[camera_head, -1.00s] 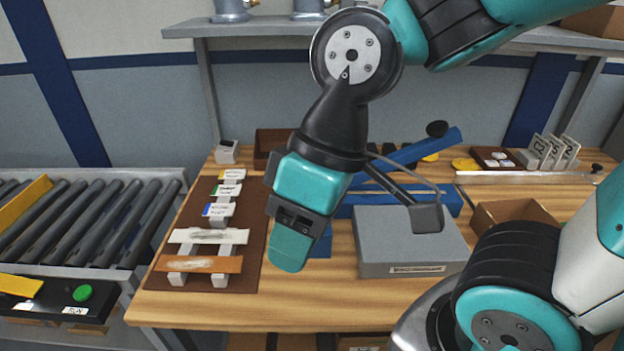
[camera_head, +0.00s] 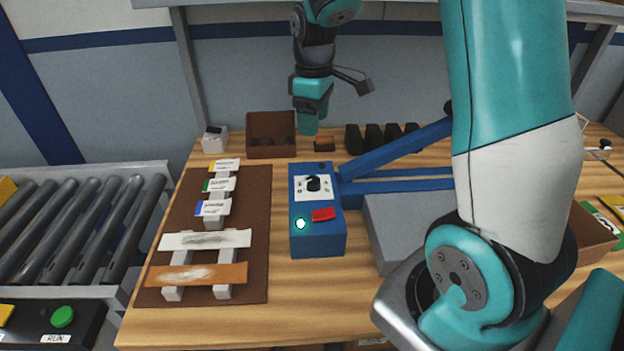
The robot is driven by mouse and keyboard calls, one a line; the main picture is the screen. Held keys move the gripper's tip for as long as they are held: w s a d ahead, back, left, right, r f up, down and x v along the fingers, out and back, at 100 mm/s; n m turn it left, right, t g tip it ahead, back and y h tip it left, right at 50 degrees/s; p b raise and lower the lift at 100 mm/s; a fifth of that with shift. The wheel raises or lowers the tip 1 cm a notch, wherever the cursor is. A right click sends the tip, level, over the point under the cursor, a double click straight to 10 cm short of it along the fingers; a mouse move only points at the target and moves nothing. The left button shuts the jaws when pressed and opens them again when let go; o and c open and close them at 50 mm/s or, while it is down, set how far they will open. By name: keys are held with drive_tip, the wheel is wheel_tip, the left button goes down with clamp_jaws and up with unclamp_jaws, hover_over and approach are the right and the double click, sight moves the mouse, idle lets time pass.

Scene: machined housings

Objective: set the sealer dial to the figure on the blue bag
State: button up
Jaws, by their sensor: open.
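The blue sealer (camera_head: 318,238) stands on the wooden bench, with its long blue arm (camera_head: 405,148) slanting up to the right. On its top is a white plate with a black dial (camera_head: 313,184); the dial's setting is too small to read. A green light and a red switch sit below it. A blue-edged white tag (camera_head: 213,208) stands on the brown mat (camera_head: 255,190); its print is unreadable, and I see no plainly blue bag. My gripper (camera_head: 308,127) is open, pointing down above the bench behind the sealer, apart from the dial.
Green-edged and yellow-edged tags, a white strip (camera_head: 205,239) and an orange strip (camera_head: 195,275) are on the mat. A brown box (camera_head: 270,136) and several black blocks (camera_head: 375,137) stand behind. A grey box (camera_head: 400,230) is right of the sealer, partly behind my arm.

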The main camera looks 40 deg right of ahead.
sight(313, 179)
wheel_tip(313, 179, down, 16)
drive_tip(key=shift+a+r+p, duration=0.1)
drive_tip(key=shift+a+p, duration=0.05)
drive_tip(key=shift+p, duration=0.75)
drive_tip(key=c, duration=0.9)
